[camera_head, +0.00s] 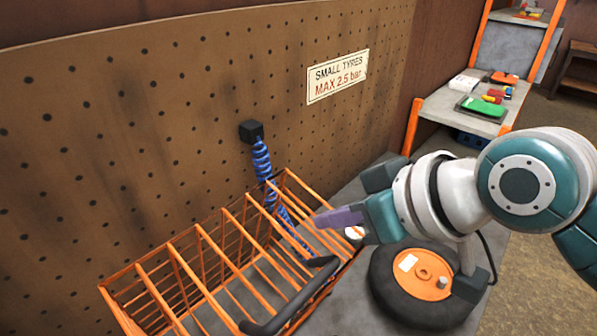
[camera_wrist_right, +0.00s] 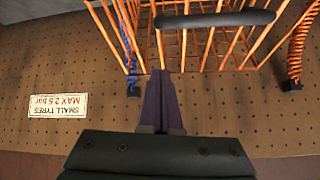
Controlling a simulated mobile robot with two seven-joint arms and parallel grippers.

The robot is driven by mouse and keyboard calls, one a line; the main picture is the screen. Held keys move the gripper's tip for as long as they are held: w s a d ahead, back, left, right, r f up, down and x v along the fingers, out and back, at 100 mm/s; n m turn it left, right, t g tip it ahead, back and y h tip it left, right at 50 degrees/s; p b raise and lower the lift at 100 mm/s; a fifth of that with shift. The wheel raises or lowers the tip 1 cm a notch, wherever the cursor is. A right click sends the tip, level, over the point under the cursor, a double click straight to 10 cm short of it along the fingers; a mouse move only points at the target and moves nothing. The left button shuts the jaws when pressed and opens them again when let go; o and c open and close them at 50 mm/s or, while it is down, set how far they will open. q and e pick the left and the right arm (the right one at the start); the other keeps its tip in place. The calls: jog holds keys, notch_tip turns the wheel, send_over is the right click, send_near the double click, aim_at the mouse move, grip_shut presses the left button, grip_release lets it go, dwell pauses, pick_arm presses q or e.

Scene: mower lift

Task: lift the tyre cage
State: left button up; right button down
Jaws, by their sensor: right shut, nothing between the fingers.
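The orange wire tyre cage (camera_head: 196,232) stands on the grey bench against the pegboard, with a thick dark handle (camera_head: 290,298) along its front. My right gripper (camera_head: 322,219) is above the cage's right end, its purple fingers shut and empty, pointing left. In the right wrist view the shut fingers (camera_wrist_right: 161,75) reach toward the cage bars (camera_wrist_right: 185,45), and the dark handle (camera_wrist_right: 215,19) shows beyond the fingertips. Whether the fingers touch the cage I cannot tell. My left gripper is not in view.
A black wheel with an orange hub (camera_head: 425,275) lies on the bench right of the cage, under my right arm. A blue coiled hose (camera_head: 262,160) hangs from the pegboard into the cage area. An orange-framed shelf (camera_head: 463,105) with small items stands at back right.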

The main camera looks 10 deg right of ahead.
aim_at(335, 258)
jog(key=x, duration=0.2)
jog(key=shift+w+a+f, duration=0.1)
jog(key=shift+w+f, duration=0.15)
jog(key=shift+w, duration=0.05)
jog(key=shift+s+d+f+p, duration=0.2)
jog(key=shift+s+f+p, duration=0.2)
jog(key=shift+s+p, duration=0.15)
jog(key=shift+s+d+f+p, duration=0.25)
jog(key=shift+s+f+p, duration=0.1)
jog(key=shift+s+p, duration=0.15)
jog(key=shift+s+d+f, duration=0.2)
jog(key=shift+s+f, duration=0.15)
jog(key=shift+s, duration=0.05)
jog(key=s+d+f, duration=0.2)
jog(key=s+d, duration=0.1)
jog(key=s, duration=0.2)
jog(key=shift+d, duration=0.25)
jog(key=shift+w+r, duration=0.1)
